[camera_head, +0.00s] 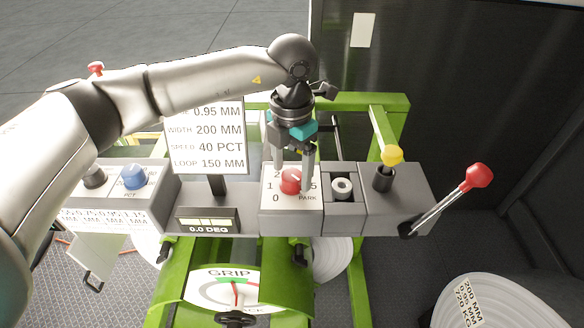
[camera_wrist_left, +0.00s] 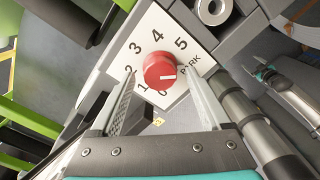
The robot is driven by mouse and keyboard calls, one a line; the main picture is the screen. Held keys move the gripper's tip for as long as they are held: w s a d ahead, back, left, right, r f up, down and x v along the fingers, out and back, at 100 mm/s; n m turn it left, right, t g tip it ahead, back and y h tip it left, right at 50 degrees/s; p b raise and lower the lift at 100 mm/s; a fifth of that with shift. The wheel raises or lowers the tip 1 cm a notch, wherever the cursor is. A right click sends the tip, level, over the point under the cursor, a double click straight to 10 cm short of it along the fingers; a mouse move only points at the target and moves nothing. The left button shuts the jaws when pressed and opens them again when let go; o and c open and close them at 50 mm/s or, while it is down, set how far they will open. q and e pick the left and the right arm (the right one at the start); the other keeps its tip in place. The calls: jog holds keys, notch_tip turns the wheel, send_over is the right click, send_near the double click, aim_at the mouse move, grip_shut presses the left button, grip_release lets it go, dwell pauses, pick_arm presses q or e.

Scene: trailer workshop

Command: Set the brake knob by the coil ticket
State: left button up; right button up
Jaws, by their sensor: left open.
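The red brake knob (camera_head: 289,181) sits on a white dial plate on the console. In the left wrist view the knob (camera_wrist_left: 159,71) shows a white mark pointing toward PARK, and the dial reads 0 to 5. My left gripper (camera_head: 294,175) is above the knob, pointing down and open, with one finger on each side of it; I cannot tell whether they touch it. The coil ticket (camera_head: 469,301) is a white label on the coil at the lower right, reading 200 MM and 720 KG; its top line is unclear.
A board (camera_head: 208,138) lists 0.95 MM, width 200 MM, speed 40 PCT and loop 150 MM. The console also holds a blue knob (camera_head: 133,176), a yellow-topped lever (camera_head: 392,156) and a red-balled lever (camera_head: 478,176). A GRIP gauge (camera_head: 222,289) is below.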

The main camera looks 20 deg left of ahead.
pick_arm(q)
jog(key=shift+f, duration=0.6)
grip_shut()
dwell(0.3)
